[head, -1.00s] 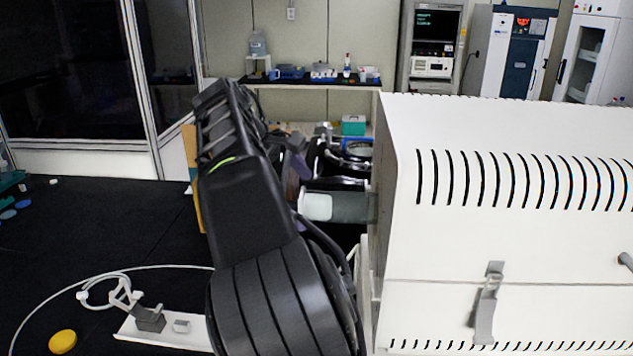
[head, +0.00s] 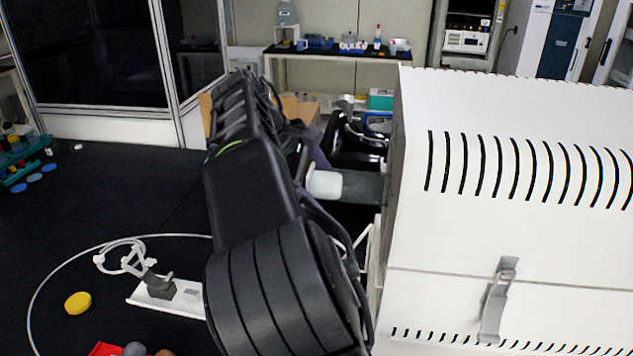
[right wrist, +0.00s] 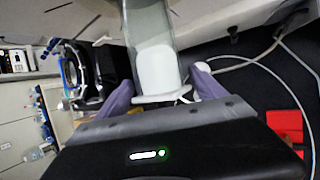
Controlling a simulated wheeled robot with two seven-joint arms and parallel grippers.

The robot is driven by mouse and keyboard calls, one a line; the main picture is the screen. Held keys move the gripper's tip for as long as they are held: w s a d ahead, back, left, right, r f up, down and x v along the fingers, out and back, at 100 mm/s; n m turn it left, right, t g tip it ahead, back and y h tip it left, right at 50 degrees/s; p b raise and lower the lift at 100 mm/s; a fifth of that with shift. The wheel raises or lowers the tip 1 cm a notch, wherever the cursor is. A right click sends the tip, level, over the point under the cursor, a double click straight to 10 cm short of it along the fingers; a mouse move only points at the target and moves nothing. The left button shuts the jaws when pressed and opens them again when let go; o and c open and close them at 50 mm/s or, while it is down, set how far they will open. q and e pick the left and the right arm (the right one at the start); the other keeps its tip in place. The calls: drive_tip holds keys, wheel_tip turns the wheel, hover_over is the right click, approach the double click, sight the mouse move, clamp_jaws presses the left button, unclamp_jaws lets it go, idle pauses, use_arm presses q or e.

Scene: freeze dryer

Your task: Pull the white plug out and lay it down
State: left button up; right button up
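The white plug (head: 326,184) sits at the left end of a grey see-through tube (head: 362,188) on the side of the white freeze dryer (head: 480,240). In the right wrist view the plug (right wrist: 157,72) has its wide part inside the tube and its rim outside. My right gripper (right wrist: 162,78) has its purple fingers on either side of the plug, with small gaps. It looks open. In the head view my right arm hides most of that gripper. My left gripper is not in view.
A white stand with a clamp (head: 160,287) and a yellow disc (head: 78,303) lie on the black table at the left. A red object (head: 106,349) shows at the bottom edge. Dark equipment (head: 350,150) stands behind the plug. Black table at the left is mostly clear.

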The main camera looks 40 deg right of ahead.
drive_tip(key=c, duration=1.2)
